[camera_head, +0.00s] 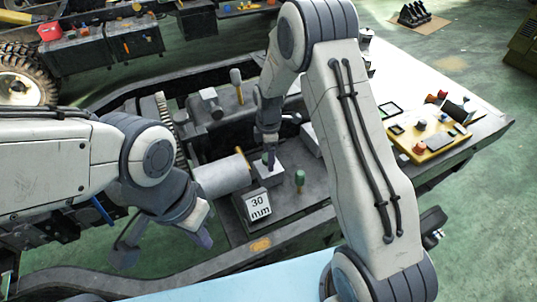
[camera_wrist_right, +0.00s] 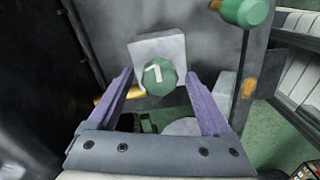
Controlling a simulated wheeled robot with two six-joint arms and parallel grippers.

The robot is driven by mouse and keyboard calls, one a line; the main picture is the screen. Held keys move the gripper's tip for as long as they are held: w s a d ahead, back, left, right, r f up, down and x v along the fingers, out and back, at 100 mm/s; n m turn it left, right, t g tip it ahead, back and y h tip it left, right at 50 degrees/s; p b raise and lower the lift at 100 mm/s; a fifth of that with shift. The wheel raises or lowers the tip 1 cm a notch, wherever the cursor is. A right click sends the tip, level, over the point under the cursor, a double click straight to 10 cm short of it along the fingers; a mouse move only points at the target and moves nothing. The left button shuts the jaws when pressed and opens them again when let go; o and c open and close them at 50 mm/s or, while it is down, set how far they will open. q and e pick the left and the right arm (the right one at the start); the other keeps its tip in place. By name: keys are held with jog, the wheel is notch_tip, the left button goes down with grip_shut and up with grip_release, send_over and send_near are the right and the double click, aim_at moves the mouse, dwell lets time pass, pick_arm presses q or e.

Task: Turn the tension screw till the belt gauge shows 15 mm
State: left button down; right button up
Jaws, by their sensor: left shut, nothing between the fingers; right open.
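The belt gauge (camera_head: 259,207) is a block with a white face that reads "30 mm" in the head view. The tension screw appears to be the green knob with a white mark (camera_wrist_right: 160,77), set on a grey block (camera_wrist_right: 151,46). In the right wrist view it shows between the open fingers of my right gripper (camera_wrist_right: 161,90); I cannot tell whether they touch it. In the head view my right gripper (camera_head: 268,161) points down over this block and largely hides the knob. My left gripper (camera_head: 205,238) is shut and empty, left of the gauge.
A second green knob (camera_head: 299,178) stands right of the gauge. A grey roller (camera_head: 220,177) lies close to the left gripper. A yellow tray (camera_head: 428,142) with small parts sits on the white table at right. The chassis rail (camera_head: 300,225) runs in front.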

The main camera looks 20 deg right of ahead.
grip_shut()
jog(key=shift+m, duration=0.3)
jog(key=m, duration=0.4)
jog(key=shift+r+m+p, duration=0.1)
jog(key=shift+m+p, duration=0.2)
jog(key=shift+p, duration=0.05)
jog(key=m, duration=0.6)
jog(key=shift+w+p, duration=0.1)
jog(key=shift+p, duration=0.2)
jog(key=m, duration=0.6)
jog(key=shift+m, duration=0.3)
jog(key=m, duration=0.6)
jog(key=shift+p, duration=0.35)
